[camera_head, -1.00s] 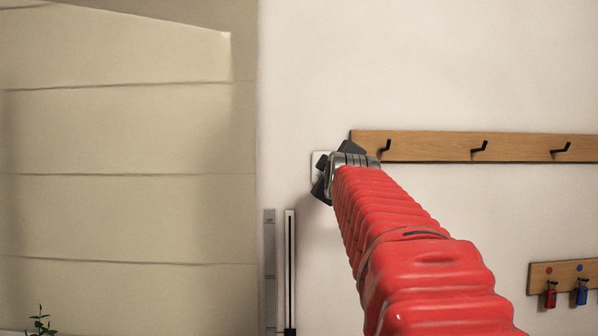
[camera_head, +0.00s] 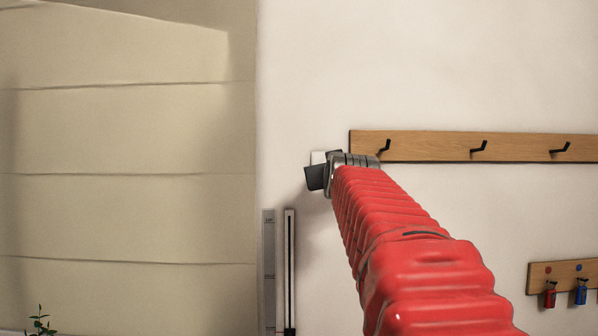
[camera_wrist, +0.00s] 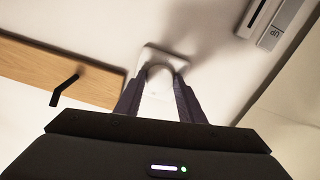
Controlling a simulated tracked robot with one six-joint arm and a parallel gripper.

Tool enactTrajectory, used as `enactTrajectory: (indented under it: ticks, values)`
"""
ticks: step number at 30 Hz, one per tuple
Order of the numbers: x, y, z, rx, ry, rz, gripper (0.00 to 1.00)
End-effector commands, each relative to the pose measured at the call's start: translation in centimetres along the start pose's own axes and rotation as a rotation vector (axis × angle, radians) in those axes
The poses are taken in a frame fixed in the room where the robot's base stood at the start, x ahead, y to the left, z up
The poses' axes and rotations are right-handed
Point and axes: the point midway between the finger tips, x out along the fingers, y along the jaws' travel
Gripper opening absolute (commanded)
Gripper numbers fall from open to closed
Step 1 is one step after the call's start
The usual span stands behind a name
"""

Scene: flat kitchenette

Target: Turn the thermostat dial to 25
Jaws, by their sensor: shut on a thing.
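The thermostat is a white plate (camera_wrist: 165,57) on the wall in the wrist view, with a round pale dial (camera_wrist: 158,71) at its middle. My gripper (camera_wrist: 160,80) is shut on the dial, one finger on each side of it. In the head view a corner of the thermostat plate (camera_head: 318,157) shows beside my gripper (camera_head: 322,172), and the arm and gripper hide the rest. I cannot read any number or mark on the dial.
A wooden rail with black hooks (camera_head: 430,146) is fixed just right of the thermostat. Grey and white vertical strips (camera_head: 269,270) are on the wall below left. A small key board (camera_head: 565,269) hangs lower right. Bare wall lies above.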

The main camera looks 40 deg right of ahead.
Motion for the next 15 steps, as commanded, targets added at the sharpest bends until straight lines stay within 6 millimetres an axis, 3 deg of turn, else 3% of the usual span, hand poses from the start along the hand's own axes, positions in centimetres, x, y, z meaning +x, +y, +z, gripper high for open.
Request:
enactTrajectory:
  ticks: [15]
  values:
    - [0.13, -0.12, 0.52, 0.202, -0.012, -0.002, 0.13]
